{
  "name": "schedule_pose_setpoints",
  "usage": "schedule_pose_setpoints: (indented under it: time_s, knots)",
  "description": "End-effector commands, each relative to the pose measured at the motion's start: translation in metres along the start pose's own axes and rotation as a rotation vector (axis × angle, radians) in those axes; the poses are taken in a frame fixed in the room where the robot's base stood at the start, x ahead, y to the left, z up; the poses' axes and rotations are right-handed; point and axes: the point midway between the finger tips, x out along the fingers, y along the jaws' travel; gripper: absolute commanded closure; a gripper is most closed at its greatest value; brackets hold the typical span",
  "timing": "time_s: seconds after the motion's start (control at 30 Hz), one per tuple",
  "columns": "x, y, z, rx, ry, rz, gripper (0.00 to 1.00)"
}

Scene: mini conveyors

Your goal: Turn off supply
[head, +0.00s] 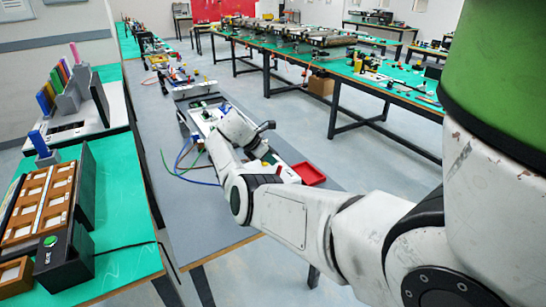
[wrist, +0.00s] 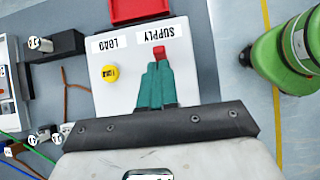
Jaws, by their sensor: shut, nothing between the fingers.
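In the wrist view, a white panel (wrist: 185,75) carries the labels SUPPLY (wrist: 157,32) and LOAD (wrist: 108,43), both upside down. A small red switch (wrist: 159,52) sits just below the SUPPLY label. A round yellow knob (wrist: 109,72) sits below the LOAD label. My gripper (wrist: 158,66) has its teal fingers together with nothing between them. The fingertips are over the panel right at the red switch and cover its lower part; I cannot tell whether they touch it. In the head view, the panel (head: 289,176) is largely hidden by my arm.
A red tray (head: 308,173) stands at the panel's far edge and also shows in the wrist view (wrist: 140,10). Blue and green wires (head: 185,163) lie left of my arm on the grey bench (head: 215,235). A brown slotted box (head: 38,200) stands on the left green table.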

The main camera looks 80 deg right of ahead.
Motion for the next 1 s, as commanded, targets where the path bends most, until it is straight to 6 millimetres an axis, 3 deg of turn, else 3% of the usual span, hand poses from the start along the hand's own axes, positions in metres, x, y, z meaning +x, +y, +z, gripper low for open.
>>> schedule_pose_setpoints:
  time_s: [0.03, 0.17, 0.6, 1.0]
  knots:
    - [-0.012, 0.0, -0.001, -0.003, -0.001, 0.001, 1.0]
    - [-0.029, -0.002, -0.012, -0.004, -0.003, 0.001, 1.0]
    - [-0.106, -0.001, 0.002, 0.0, -0.002, 0.002, 1.0]
    - [-0.119, -0.002, 0.005, -0.001, -0.001, 0.0, 1.0]
